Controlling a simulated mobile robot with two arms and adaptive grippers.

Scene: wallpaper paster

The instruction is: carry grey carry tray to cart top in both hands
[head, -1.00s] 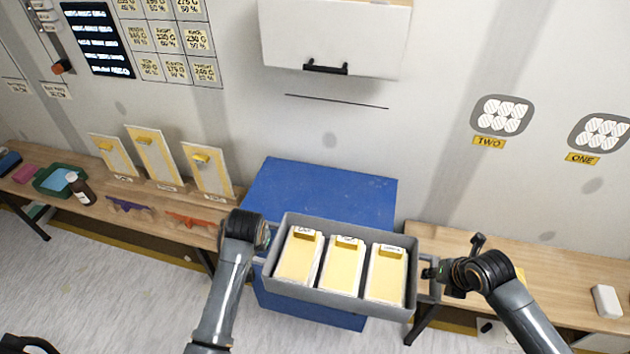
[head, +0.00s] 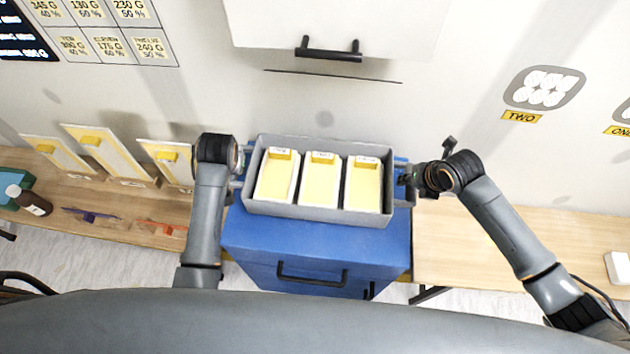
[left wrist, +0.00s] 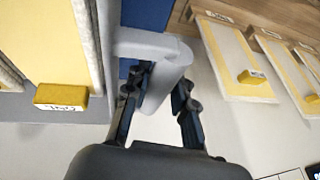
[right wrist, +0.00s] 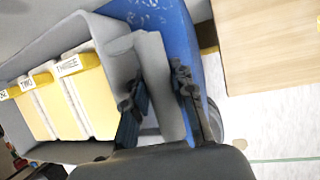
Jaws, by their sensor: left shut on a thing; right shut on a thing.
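The grey carry tray (head: 318,214) is over the blue cart top (head: 300,236) in the head view and looks level. I cannot tell whether it touches the top. It holds three white-and-yellow boards, each with a yellow block. My left gripper (head: 238,172) is shut on the tray's left handle, which shows between the fingers in the left wrist view (left wrist: 165,85). My right gripper (head: 408,178) is shut on the tray's right handle, seen in the right wrist view (right wrist: 158,85).
A wall cabinet with a black handle (head: 330,54) hangs above and behind the tray. Wooden benches stand on both sides; the left one (head: 130,215) bears several boards, a brown bottle (head: 30,200) and coloured tools. The right bench (head: 480,250) is mostly clear.

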